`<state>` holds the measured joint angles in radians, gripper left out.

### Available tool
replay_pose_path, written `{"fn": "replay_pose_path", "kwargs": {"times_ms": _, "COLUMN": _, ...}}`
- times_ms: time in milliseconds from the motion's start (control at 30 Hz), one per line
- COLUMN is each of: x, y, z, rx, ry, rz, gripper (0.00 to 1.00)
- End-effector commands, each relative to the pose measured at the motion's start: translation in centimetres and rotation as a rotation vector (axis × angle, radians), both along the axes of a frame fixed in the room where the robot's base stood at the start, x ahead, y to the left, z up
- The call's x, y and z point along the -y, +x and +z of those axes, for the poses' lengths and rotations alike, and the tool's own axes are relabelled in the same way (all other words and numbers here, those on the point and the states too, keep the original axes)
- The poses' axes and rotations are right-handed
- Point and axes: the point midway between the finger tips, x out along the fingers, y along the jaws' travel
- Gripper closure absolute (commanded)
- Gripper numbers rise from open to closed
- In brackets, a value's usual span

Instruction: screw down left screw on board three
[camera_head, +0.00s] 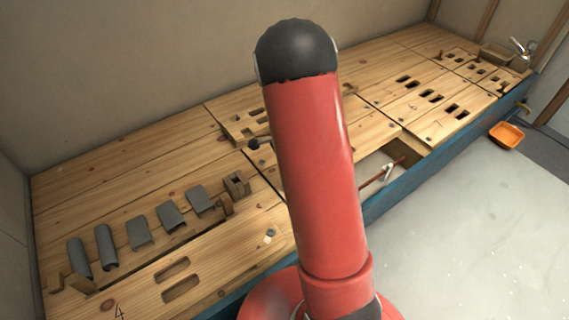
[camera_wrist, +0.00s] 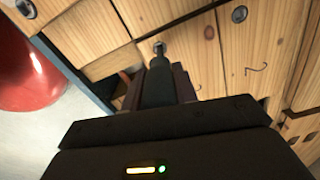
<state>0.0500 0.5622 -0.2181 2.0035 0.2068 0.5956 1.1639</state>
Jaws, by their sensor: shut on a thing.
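My gripper (camera_wrist: 160,86) is shut on a dark, round tool (camera_wrist: 157,84) that looks like a screwdriver and points at the wooden boards. A grey metal screw head or tool tip (camera_wrist: 159,47) shows at the tool's far end; I cannot tell whether they touch. A second round screw (camera_wrist: 239,14) sits in the planks up and to the right, and a mark like a 2 (camera_wrist: 257,69) is on the wood. No board marked three can be read. In the head view my red arm hides the middle of the bench and my gripper.
The long wooden bench (camera_head: 110,150) has slotted boards at right. Several grey curved pieces (camera_head: 170,215) stand at left. An opening with a copper pipe (camera_head: 376,177) is right of my arm. An orange tray (camera_head: 505,135) lies on the floor.

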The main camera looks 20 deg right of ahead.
Motion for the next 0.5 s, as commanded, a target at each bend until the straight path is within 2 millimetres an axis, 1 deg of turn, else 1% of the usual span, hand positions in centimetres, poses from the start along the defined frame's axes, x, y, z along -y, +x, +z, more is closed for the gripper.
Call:
{"fn": "replay_pose_path", "kwargs": {"times_ms": 200, "x": 0.1, "y": 0.0, "z": 0.0, "rx": 0.0, "ry": 0.0, "rz": 0.13, "gripper": 0.96}}
{"fn": "replay_pose_path", "kwargs": {"times_ms": 267, "x": 0.1, "y": 0.0, "z": 0.2, "rx": 0.0, "ry": 0.0, "rz": 0.137, "gripper": 0.96}}
{"fn": "replay_pose_path", "kwargs": {"times_ms": 367, "x": 0.0, "y": 0.0, "z": 0.8, "rx": 0.0, "ry": 0.0, "rz": 0.137, "gripper": 0.96}}
{"fn": "replay_pose_path", "kwargs": {"times_ms": 500, "x": 0.0, "y": 0.0, "z": 2.3, "rx": 0.0, "ry": 0.0, "rz": 0.137, "gripper": 0.96}}
